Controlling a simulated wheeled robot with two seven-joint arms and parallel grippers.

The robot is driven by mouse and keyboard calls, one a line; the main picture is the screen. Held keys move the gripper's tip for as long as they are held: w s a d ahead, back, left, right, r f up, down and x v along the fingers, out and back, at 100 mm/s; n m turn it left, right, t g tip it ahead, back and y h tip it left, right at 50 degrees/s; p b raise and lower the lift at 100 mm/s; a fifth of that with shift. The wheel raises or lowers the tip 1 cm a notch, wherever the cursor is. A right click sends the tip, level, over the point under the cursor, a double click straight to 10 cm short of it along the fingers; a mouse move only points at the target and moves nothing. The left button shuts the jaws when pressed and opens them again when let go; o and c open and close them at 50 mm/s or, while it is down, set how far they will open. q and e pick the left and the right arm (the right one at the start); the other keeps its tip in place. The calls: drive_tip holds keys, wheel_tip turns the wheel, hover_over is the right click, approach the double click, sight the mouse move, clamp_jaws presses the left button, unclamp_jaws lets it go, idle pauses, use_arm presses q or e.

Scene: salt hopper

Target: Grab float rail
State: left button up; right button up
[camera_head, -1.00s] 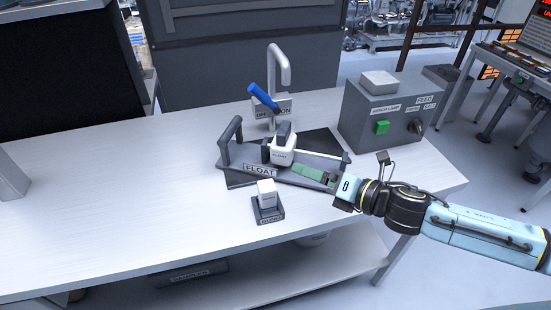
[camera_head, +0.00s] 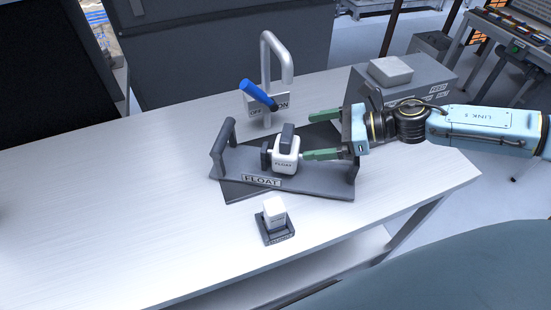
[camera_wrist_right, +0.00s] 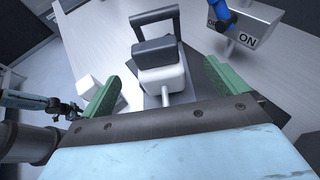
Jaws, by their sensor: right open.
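The float rail is a dark base labelled FLOAT (camera_head: 262,181) on the table, with end posts and a rod. A white float block (camera_head: 286,163) with a dark handle sits on it. My right gripper (camera_head: 322,135) is open at the rail's right side. Its near green finger is close to the block's right side; its far finger is behind. In the right wrist view, the block (camera_wrist_right: 163,78) lies ahead between the open fingers (camera_wrist_right: 165,90), and nothing is gripped. I cannot tell whether a finger touches it.
A small white block (camera_head: 274,212) stands on a dark holder in front of the rail. Behind are a curved grey pipe (camera_head: 266,78) and a blue lever (camera_head: 258,94) on an OFF/ON box. A grey control box (camera_head: 425,85) is at the right. The table's left is clear.

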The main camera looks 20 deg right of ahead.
sight(277, 142)
drive_tip(key=x, duration=0.3)
drive_tip(key=shift+r+p, duration=0.15)
drive_tip(key=shift+p, duration=0.25)
drive_tip(key=x, duration=0.3)
drive_tip(key=shift+f+p, duration=0.3)
drive_tip(key=shift+p, duration=0.05)
drive_tip(key=x, duration=0.3)
drive_tip(key=shift+s+a+f+p, duration=0.1)
drive_tip(key=shift+a+f+p, duration=0.1)
drive_tip(key=shift+f+p, duration=0.2)
drive_tip(key=shift+w+a+f, duration=0.25)
drive_tip(key=shift+a, duration=0.1)
use_arm(q)
drive_tip(key=r, duration=0.2)
drive_tip(key=shift+w+r, duration=0.3)
drive_tip(key=shift+r, duration=0.05)
use_arm(e)
drive_tip(key=c, duration=1.9)
drive_tip(key=shift+r, duration=0.1)
drive_tip(key=shift+c, duration=0.7)
drive_tip(key=shift+r, duration=0.1)
